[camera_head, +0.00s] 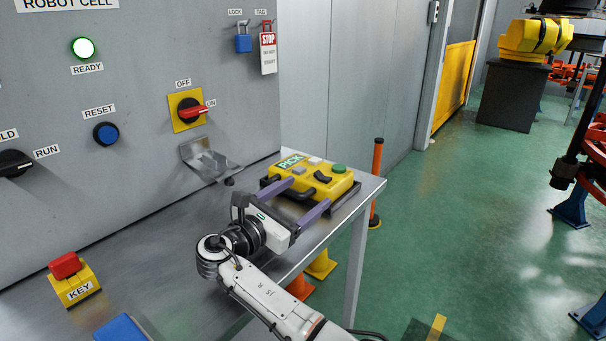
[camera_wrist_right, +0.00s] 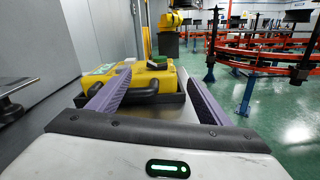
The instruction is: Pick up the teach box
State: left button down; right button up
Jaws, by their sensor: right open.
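The teach box (camera_head: 322,179) is yellow with a PICK label, a green button and black parts. It sits in a dark tray (camera_head: 347,198) near the right end of the steel bench. In the right wrist view the teach box (camera_wrist_right: 140,79) lies ahead, with a black handle on its near side. My right gripper (camera_head: 309,193) is open at the near side of the box, its two purple fingers pointing at it. I cannot tell whether they touch it. My left gripper is out of view.
The steel bench (camera_head: 190,248) meets the grey control panel (camera_head: 140,60) behind it. A yellow KEY block (camera_head: 76,284) with a red top and a blue object (camera_head: 121,328) are at left. A bent metal bracket (camera_head: 208,160) juts from the panel. An orange post (camera_head: 376,175) stands beyond the bench corner.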

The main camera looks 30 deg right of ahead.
aim_at(323, 180)
jog(key=x, duration=0.3)
jog(key=shift+s+d+r, duration=0.1)
jog(key=shift+s+d, duration=0.05)
jog(key=shift+d, duration=0.3)
jog(key=x, duration=0.5)
jog(key=shift+d, duration=0.3)
jog(key=c, duration=1.6)
jog(key=shift+r, duration=0.1)
grip_shut()
jog(key=shift+r, duration=0.1)
